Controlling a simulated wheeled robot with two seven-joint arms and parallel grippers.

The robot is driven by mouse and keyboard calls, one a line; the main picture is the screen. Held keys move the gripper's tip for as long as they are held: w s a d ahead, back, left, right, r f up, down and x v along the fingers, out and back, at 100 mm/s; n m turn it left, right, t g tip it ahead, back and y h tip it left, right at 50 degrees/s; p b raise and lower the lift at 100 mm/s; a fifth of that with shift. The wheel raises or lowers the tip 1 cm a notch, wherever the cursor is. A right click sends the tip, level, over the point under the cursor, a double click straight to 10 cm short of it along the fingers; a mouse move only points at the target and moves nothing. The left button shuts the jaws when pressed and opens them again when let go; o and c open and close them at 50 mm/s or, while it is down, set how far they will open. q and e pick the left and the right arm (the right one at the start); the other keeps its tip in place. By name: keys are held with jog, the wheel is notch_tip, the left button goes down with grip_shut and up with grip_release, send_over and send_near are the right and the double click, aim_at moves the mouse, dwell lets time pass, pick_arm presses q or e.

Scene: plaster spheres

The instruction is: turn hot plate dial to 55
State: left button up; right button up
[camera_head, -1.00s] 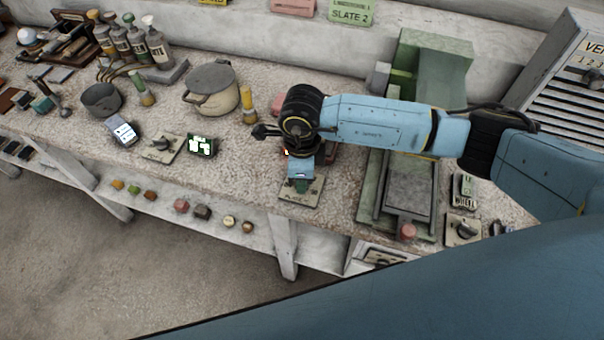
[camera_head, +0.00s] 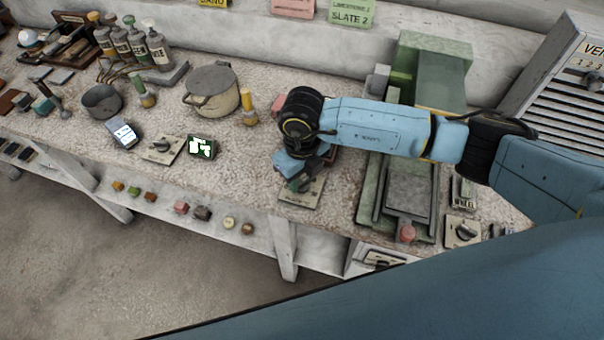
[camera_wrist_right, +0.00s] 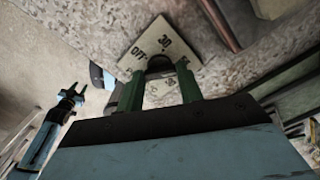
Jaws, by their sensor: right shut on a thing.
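A pale square plate (camera_head: 302,196) with a dial lies near the front edge of the bench in the head view. In the right wrist view the plate (camera_wrist_right: 145,45) shows the marks OFF and 30, with a third mark partly hidden by a finger. My right gripper (camera_head: 299,184) is over this plate, turned at a slant. In the wrist view its green fingers (camera_wrist_right: 160,82) are shut on the dark dial (camera_wrist_right: 159,64); the dial's pointer is hard to read. My left gripper (camera_wrist_right: 72,93) shows small at the wrist view's left, fingers apart and empty.
A pot (camera_head: 212,90), a yellow-topped bottle (camera_head: 248,107) and a green-lit display (camera_head: 201,147) stand left of my right gripper. A second dial plate (camera_head: 161,148) is beside the display. A green machine (camera_head: 440,75) stands to the right, with another dial (camera_head: 464,231) near it.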

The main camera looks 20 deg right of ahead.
aim_at(302, 181)
jog(key=shift+m, duration=0.3)
dwell(0.4)
jog(key=o, duration=1)
jog(key=shift+r, duration=0.1)
notch_tip(302, 181, up, 13)
jog(key=shift+r, duration=0.15)
